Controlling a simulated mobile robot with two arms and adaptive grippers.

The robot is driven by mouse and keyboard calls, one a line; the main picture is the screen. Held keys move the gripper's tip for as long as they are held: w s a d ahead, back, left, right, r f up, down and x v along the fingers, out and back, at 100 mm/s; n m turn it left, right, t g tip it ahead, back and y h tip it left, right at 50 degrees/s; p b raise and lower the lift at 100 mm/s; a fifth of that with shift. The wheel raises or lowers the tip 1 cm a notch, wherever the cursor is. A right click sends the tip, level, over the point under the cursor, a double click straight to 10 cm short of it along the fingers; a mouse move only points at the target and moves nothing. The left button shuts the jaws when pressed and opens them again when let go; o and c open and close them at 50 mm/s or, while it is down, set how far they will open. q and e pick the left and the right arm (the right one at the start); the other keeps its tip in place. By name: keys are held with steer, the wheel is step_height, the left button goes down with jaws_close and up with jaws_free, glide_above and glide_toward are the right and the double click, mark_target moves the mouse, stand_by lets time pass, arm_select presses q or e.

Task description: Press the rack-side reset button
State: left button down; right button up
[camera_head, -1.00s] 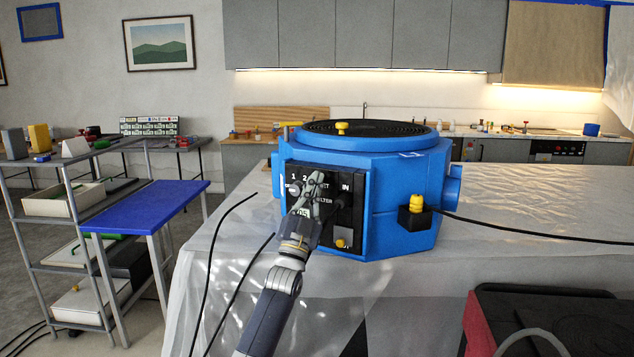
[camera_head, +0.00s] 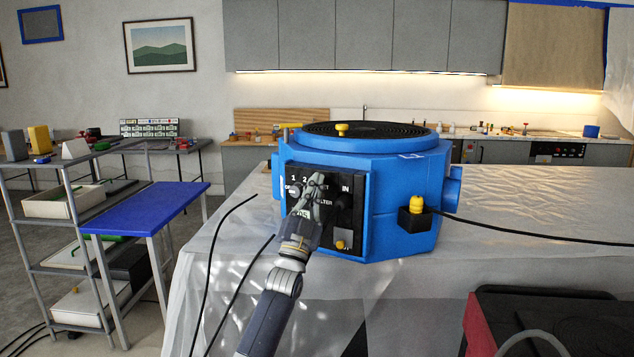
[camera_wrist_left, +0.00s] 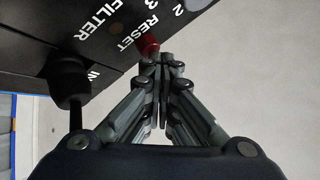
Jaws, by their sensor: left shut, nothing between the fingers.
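The red reset button (camera_wrist_left: 149,45) sits beside the RESET label on a black control panel (camera_wrist_left: 115,18) in the left wrist view. My left gripper (camera_wrist_left: 160,58) is shut and empty, its fingertips right at the button and overlapping its lower edge. I cannot tell whether they press it. In the head view the panel (camera_head: 296,172) is on the front of a blue eight-sided machine (camera_head: 400,185), and my left gripper (camera_head: 318,178) reaches its upper middle, hiding the button there. My right gripper is not in view.
A black knob or plug (camera_wrist_left: 68,82) with a cable stands out beside the fingers, near the IN label. A yellow knob on a black box (camera_head: 416,204) is on the machine's right. Black cables cross the covered table (camera_head: 520,215). A blue-topped stand (camera_head: 145,205) is at left.

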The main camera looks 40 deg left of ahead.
arm_select(q)
steer(key=shift+s+d+p, duration=0.2)
steer(key=shift+s+p, duration=0.1)
steer(key=shift+s, duration=0.35)
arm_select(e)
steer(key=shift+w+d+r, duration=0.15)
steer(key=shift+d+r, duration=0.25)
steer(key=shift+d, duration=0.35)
arm_select(q)
steer(key=s, duration=0.1)
steer(key=s+p, duration=0.1)
steer(key=s, duration=0.1)
steer(key=s+p, duration=0.1)
steer(key=s, duration=0.1)
steer(key=shift+d, duration=0.4)
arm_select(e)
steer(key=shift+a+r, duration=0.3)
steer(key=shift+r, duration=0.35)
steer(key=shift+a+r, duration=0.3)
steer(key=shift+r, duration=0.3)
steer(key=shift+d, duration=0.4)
